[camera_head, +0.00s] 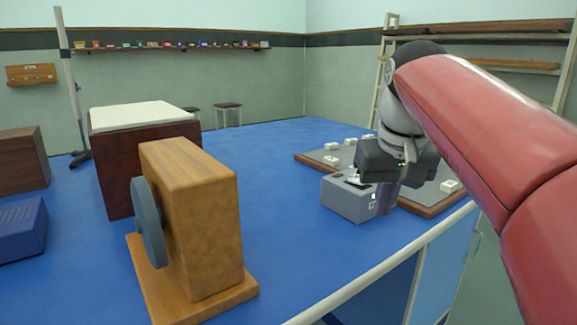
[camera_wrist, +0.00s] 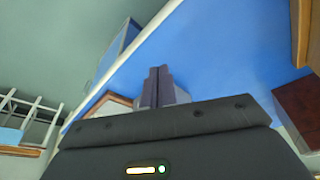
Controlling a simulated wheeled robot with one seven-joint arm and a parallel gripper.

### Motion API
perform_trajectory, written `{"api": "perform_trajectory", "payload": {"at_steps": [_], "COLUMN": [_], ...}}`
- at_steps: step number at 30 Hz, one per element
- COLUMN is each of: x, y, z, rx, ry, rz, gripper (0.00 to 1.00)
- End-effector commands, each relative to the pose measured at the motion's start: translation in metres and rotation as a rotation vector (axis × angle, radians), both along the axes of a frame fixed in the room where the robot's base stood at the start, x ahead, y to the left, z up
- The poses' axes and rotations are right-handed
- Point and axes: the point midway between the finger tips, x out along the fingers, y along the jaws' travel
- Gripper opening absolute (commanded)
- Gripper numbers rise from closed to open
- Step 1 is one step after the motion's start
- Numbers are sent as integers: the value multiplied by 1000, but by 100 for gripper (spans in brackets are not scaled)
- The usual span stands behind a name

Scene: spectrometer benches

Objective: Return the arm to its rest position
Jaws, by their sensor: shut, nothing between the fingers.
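My red and grey arm reaches in from the right edge of the head view, over the blue bench top (camera_head: 290,255). My gripper (camera_head: 385,204) hangs from its dark body and points downward, beside the right side of a small grey box (camera_head: 347,200). I cannot tell from the head view whether it touches the box. In the wrist view the two purple-grey fingers (camera_wrist: 158,74) are side by side and shut, with nothing between them. Part of the grey box (camera_wrist: 181,95) shows just behind them.
A wood-rimmed board (camera_head: 430,209) with several small white blocks lies behind and right of my gripper. A wooden block device with a grey disc (camera_head: 190,215) stands at left front, and a white-topped dark red box (camera_head: 150,165) behind it. A pale rail (camera_head: 390,263) edges the bench.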

Motion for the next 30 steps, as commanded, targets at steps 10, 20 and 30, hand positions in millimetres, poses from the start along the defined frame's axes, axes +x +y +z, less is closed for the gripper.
{"api": "perform_trajectory", "payload": {"at_steps": [10, 20, 30], "x": [-101, -155, -157], "y": [0, 0, 0], "z": [-118, -205, -211], "rx": [7, 13, 13], "ry": [-143, -221, -224], "rz": [-42, -62, -63], "gripper": [0, 0, 0]}}
